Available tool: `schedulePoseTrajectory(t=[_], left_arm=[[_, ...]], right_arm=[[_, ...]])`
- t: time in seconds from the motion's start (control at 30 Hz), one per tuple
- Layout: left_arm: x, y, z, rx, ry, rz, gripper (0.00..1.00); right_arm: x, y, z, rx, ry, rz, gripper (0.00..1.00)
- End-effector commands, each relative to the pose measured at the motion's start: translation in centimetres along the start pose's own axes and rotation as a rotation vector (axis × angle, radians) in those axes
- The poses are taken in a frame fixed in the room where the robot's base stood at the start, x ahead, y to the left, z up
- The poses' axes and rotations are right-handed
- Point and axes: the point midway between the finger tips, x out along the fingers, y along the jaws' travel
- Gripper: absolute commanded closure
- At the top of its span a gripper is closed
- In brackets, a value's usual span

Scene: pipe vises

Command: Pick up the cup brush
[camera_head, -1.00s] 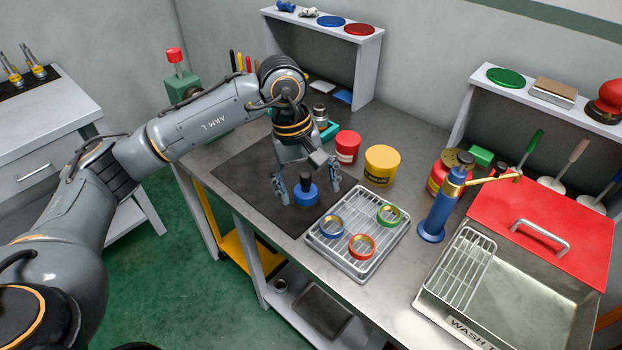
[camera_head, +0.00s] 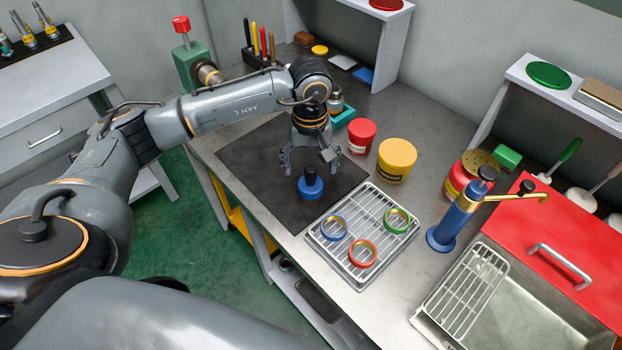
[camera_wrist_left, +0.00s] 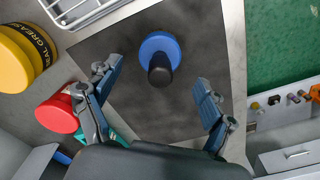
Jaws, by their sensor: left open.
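A blue round piece with an upright black handle, which I take as the cup brush (camera_head: 311,187), stands on the dark mat (camera_head: 262,165) on the bench. In the left wrist view the brush (camera_wrist_left: 160,46) lies ahead of the fingertips, roughly between their lines. My left gripper (camera_head: 309,166) is open and empty, with its fingers spread just behind and above the brush. It also shows in the left wrist view (camera_wrist_left: 152,80). The fingers do not appear to touch the brush. My right gripper is not in view.
A wire tray (camera_head: 372,280) with blue, red and green rings stands right of the mat. A red tub (camera_head: 361,138) and a yellow tub (camera_head: 396,160) stand behind. A blue pump (camera_head: 452,226) and a wash tank (camera_head: 520,290) are farther right. The mat's left part is bare.

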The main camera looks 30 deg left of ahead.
Motion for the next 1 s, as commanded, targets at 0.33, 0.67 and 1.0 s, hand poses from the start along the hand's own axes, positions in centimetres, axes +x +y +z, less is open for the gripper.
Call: schedulePoseTrajectory(t=[0.33,0.67,1.0], left_arm=[[4.2,0.1,0.3,-0.001,-0.003,0.0,0.18],[5.3,0.1,0.2,0.001,0.001,0.001,0.18],[5.3,0.1,0.2,0.0,0.001,0.001,0.72]], right_arm=[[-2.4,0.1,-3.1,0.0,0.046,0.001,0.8],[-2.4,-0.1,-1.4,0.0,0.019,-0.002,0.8],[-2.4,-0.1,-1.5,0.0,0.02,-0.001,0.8]])
